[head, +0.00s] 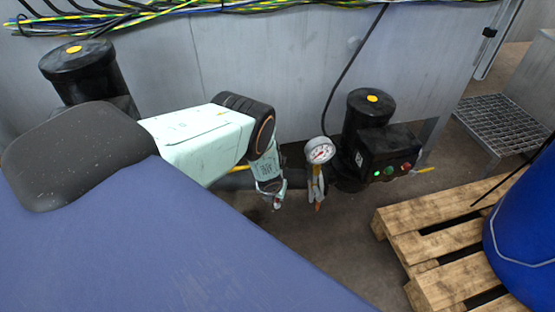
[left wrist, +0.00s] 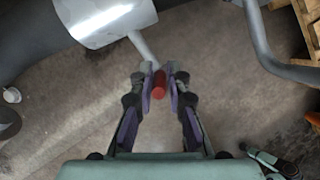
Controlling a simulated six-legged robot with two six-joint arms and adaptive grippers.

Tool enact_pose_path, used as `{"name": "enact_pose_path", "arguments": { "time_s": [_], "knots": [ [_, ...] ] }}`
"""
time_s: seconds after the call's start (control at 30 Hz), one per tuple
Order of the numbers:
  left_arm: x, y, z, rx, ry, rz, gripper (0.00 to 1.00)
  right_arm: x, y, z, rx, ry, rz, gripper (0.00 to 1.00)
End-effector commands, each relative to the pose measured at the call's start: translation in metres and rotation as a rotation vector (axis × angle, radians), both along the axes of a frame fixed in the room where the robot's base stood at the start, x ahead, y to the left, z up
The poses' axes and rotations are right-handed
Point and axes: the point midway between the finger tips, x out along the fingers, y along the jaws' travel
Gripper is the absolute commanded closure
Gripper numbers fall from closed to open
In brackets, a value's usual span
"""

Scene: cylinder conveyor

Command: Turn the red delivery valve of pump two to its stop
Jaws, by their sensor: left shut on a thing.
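My left gripper (head: 272,204) reaches down in front of the dark pipe between the pumps. In the left wrist view its two fingers (left wrist: 160,78) are shut on the red valve handle (left wrist: 160,86), one on each side. A thin grey rod (left wrist: 144,50) runs from the handle to a bright metal sleeve (left wrist: 105,18) on the pipe. In the head view the handle is mostly hidden by my gripper. Which pump is number two cannot be read.
A black pump (head: 370,115) with a control box (head: 388,150) stands at right, another pump (head: 80,72) at left. A pressure gauge (head: 319,151) sits close right of my gripper, above an orange-tipped fitting (head: 317,207). A pallet (head: 405,220) bears a blue drum (head: 525,230).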

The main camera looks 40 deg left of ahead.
Motion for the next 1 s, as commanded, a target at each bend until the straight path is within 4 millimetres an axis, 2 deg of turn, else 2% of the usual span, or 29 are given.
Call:
{"name": "enact_pose_path", "arguments": {
  "time_s": [0.5, 0.53, 0.7, 0.8, 1.0],
  "knots": [
    [0.0037, -0.0039, 0.0012, 0.003, 0.000, -0.002, 1.00, 0.0000, 0.0000, -0.0001, 0.000, 0.000, 0.000, 0.60],
    [0.0037, -0.0039, 0.0012, 0.003, 0.000, -0.002, 0.83, 0.0000, 0.0000, -0.0001, 0.000, 0.000, 0.000, 0.60],
    [0.0030, -0.0035, 0.0009, 0.004, 0.001, -0.002, 0.69, 0.0000, 0.0000, -0.0001, 0.000, 0.000, 0.000, 0.60],
    [0.0024, -0.0031, 0.0006, 0.004, 0.002, 0.000, 0.62, 0.0000, 0.0000, -0.0001, 0.000, 0.000, 0.000, 0.60],
    [0.0016, -0.0026, 0.0002, 0.004, 0.005, 0.000, 0.62, 0.0000, 0.0000, 0.0000, 0.000, 0.000, 0.000, 0.60]
  ]
}}
